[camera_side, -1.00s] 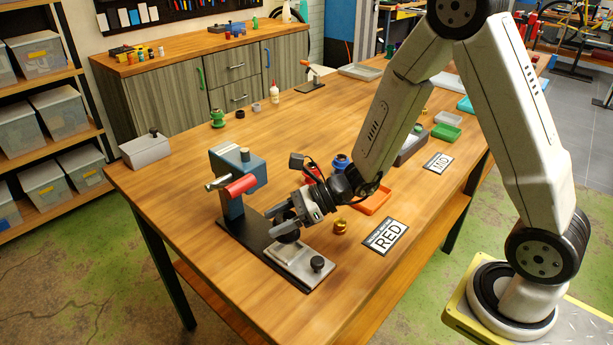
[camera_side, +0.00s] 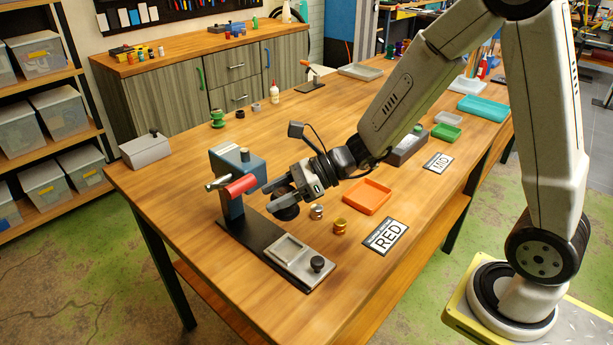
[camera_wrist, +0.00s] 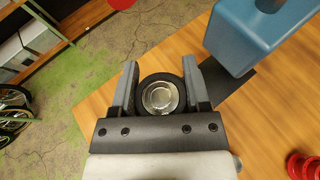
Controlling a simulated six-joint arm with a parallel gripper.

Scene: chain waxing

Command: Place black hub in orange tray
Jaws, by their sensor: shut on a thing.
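In the wrist view my gripper (camera_wrist: 160,72) has one finger on each side of the black hub (camera_wrist: 160,95), which shows a silver round centre. The orange tray (camera_side: 367,197) lies on the table to the right of my gripper and looks empty. It is not in the wrist view.
The press (camera_side: 238,180) with blue head and red handle stands close left of my gripper. A silver part (camera_side: 317,211) and a brass part (camera_side: 340,227) stand between the press base and the orange tray. The RED label (camera_side: 386,236) lies at the front.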

